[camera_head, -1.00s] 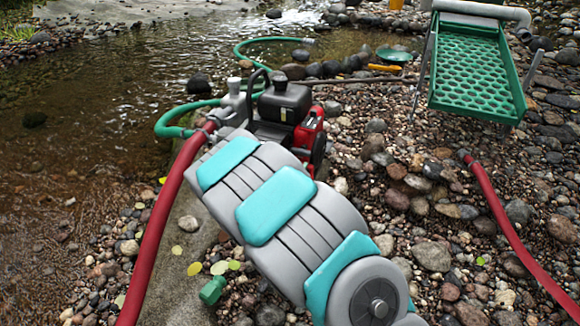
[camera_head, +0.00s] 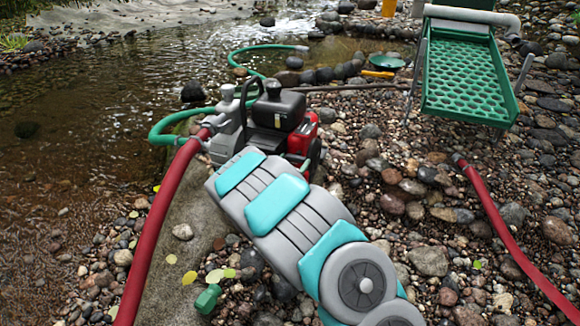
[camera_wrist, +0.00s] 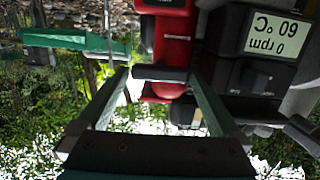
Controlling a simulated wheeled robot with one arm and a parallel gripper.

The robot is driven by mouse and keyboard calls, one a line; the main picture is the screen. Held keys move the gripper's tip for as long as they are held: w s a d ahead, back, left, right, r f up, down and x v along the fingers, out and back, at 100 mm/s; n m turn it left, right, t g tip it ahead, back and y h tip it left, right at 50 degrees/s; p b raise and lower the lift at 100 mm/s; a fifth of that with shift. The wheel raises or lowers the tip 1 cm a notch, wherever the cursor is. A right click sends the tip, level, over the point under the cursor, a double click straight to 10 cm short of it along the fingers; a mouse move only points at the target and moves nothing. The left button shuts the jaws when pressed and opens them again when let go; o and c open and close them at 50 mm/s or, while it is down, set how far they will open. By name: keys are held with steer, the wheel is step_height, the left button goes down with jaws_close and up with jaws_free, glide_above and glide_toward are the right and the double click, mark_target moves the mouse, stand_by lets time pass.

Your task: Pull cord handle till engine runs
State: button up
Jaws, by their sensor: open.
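The engine pump (camera_head: 278,108), with a black tank and a red side housing (camera_head: 303,138), stands on the bank at the water's edge. In the wrist view the red housing (camera_wrist: 172,50) is close ahead, beside a display (camera_wrist: 274,36) that appears inverted and reads 0 rpm. My gripper (camera_wrist: 158,76) is open, its two fingers on either side of a short dark bar (camera_wrist: 160,73), which looks like the cord handle in front of the red housing. I cannot tell whether the fingers touch it. In the head view my arm hides the gripper and the handle.
A red hose (camera_head: 160,230) runs from the pump along the left. Another red hose (camera_head: 505,230) lies at right. A green hose (camera_head: 165,128) curves behind the pump. The green sluice (camera_head: 468,78) stands at back right. Pebbles and creek water surround them.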

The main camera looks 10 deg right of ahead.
steer(key=shift+w, duration=0.15)
steer(key=c, duration=1)
steer(key=f+v, duration=0.2)
steer(key=v, duration=1)
steer(key=f+v, duration=0.2)
steer(key=v, duration=0.9)
steer(key=shift+s+a+p, duration=0.3)
steer(key=shift+s, duration=0.3)
steer(key=shift+r, duration=0.1)
